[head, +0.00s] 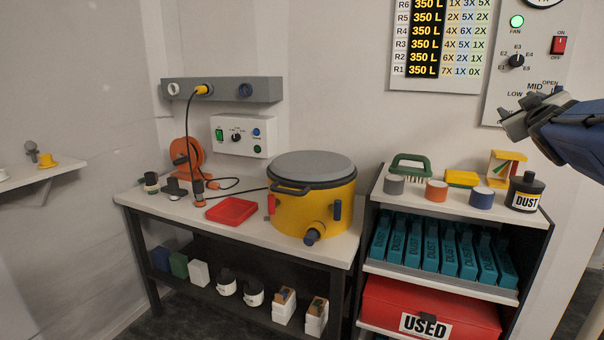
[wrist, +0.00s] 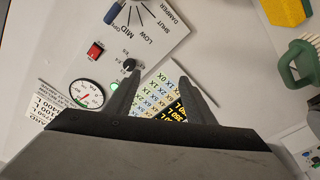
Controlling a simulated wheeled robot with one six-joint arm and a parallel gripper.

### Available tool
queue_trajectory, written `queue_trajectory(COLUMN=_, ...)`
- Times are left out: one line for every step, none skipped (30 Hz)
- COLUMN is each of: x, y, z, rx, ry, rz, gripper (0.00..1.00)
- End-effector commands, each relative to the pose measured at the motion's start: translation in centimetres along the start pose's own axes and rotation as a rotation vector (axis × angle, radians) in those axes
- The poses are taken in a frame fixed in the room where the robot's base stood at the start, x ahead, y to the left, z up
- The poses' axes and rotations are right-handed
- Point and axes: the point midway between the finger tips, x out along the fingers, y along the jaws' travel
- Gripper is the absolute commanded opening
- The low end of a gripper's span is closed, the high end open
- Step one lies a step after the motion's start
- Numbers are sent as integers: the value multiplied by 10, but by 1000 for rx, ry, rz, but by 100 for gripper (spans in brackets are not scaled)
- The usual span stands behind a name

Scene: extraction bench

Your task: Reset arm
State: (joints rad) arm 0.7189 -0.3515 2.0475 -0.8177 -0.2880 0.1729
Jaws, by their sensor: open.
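My gripper (head: 530,112) is at the right of the head view, raised in front of the white control panel (head: 508,62) on the wall. In the wrist view my gripper (wrist: 158,78) has its two dark fingers spread apart with nothing between them. Past the fingers, the wrist view shows the wall panel (wrist: 105,65) with its knobs, a red switch (wrist: 96,50), a green lamp and a round gauge (wrist: 87,96). The coloured number chart (wrist: 168,95) shows between the fingers. I cannot tell whether the gripper touches the panel's damper lever.
Below my gripper is a shelf unit (head: 378,205) with a green-handled brush (head: 410,163), several small cups and a black DUST bottle (head: 525,192). Left of it, a bench holds a yellow lidded drum (head: 300,213) and a red tray (head: 231,210).

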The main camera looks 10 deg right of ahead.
Motion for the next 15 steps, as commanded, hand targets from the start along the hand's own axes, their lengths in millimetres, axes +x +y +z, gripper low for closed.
queue_trajectory(x=-11, y=-18, z=2, rx=31, ry=-31, rz=-15, gripper=49)
queue_trajectory(x=-17, y=-28, z=5, rx=50, ry=-56, rz=-22, gripper=49)
queue_trajectory(x=-26, y=-42, z=11, rx=74, ry=-89, rz=-34, gripper=49)
queue_trajectory(x=-32, y=-52, z=15, rx=91, ry=-115, rz=-45, gripper=49)
queue_trajectory(x=-40, y=-63, z=20, rx=108, ry=-142, rz=-57, gripper=49)
queue_trajectory(x=-50, y=-77, z=26, rx=131, ry=-178, rz=-74, gripper=49)
queue_trajectory(x=-58, y=-88, z=31, rx=148, ry=-205, rz=-88, gripper=49)
queue_trajectory(x=-67, y=-99, z=36, rx=164, ry=-232, rz=-103, gripper=49)
queue_trajectory(x=-79, y=-115, z=44, rx=183, ry=-271, rz=-126, gripper=49)
queue_trajectory(x=-88, y=-126, z=48, rx=196, ry=-298, rz=-145, gripper=49)
queue_trajectory(x=-98, y=-138, z=55, rx=209, ry=-327, rz=-164, gripper=49)
queue_trajectory(x=-112, y=-154, z=62, rx=226, ry=-365, rz=-191, gripper=49)
queue_trajectory(x=-123, y=-166, z=68, rx=238, ry=-396, rz=-213, gripper=49)
queue_trajectory(x=-134, y=-178, z=74, rx=249, ry=-425, rz=-236, gripper=49)
queue_trajectory(x=-150, y=-194, z=82, rx=262, ry=-464, rz=-269, gripper=49)
